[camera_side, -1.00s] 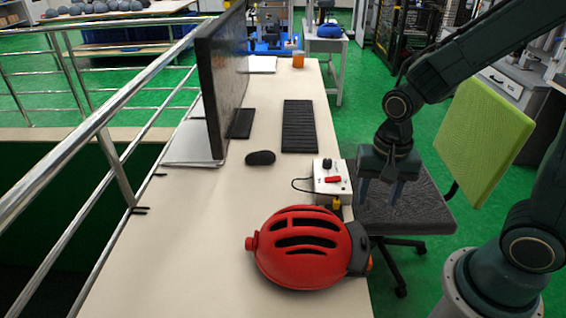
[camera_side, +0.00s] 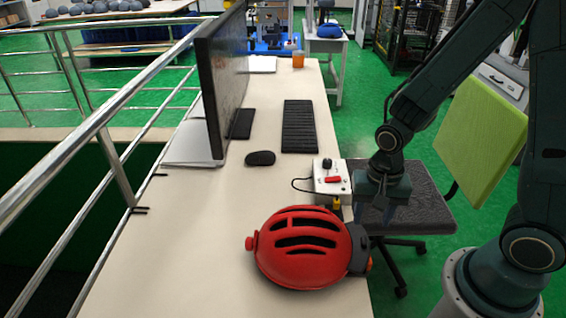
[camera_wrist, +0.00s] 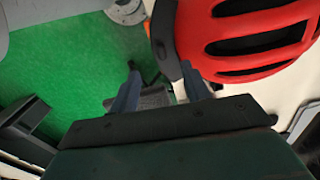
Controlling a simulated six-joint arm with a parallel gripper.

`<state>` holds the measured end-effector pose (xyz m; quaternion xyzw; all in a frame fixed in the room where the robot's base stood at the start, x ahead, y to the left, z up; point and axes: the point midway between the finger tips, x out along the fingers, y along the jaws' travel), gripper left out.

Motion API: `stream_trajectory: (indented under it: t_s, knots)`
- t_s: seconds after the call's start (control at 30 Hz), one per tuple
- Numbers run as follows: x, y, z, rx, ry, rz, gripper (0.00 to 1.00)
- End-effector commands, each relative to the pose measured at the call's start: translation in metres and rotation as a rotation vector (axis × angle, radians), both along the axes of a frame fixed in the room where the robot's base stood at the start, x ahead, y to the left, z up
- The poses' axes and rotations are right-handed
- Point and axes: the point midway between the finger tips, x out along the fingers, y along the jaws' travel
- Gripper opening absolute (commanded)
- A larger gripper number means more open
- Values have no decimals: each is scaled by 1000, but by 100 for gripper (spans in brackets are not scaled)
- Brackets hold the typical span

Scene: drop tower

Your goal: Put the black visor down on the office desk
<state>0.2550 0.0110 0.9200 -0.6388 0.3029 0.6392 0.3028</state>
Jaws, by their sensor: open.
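A red helmet (camera_side: 300,247) with dark vent slots lies on the office desk (camera_side: 215,215) near its right edge. The black visor (camera_side: 358,250) is on the helmet's right end, by the desk edge. In the wrist view the visor (camera_wrist: 164,40) shows at the top centre, beside the red shell (camera_wrist: 245,40). My gripper (camera_side: 376,208) is above and behind the visor in the side view, near the desk edge and in front of the chair. In the wrist view its two fingers (camera_wrist: 162,88) are apart with nothing between them. The visor's far side is hidden.
A white control box (camera_side: 332,180) with a black knob and red switch stands behind the helmet, close to my gripper. A keyboard (camera_side: 299,126), mouse (camera_side: 260,158) and monitor (camera_side: 222,80) are further back. The desk left of the helmet is clear.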

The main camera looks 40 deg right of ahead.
Motion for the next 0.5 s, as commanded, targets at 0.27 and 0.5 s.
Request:
stream_trajectory:
  t_s: [0.27,0.5]
  knots:
    - [0,0,-21,0,1,0,47]
    - [0,0,-25,0,0,0,47]
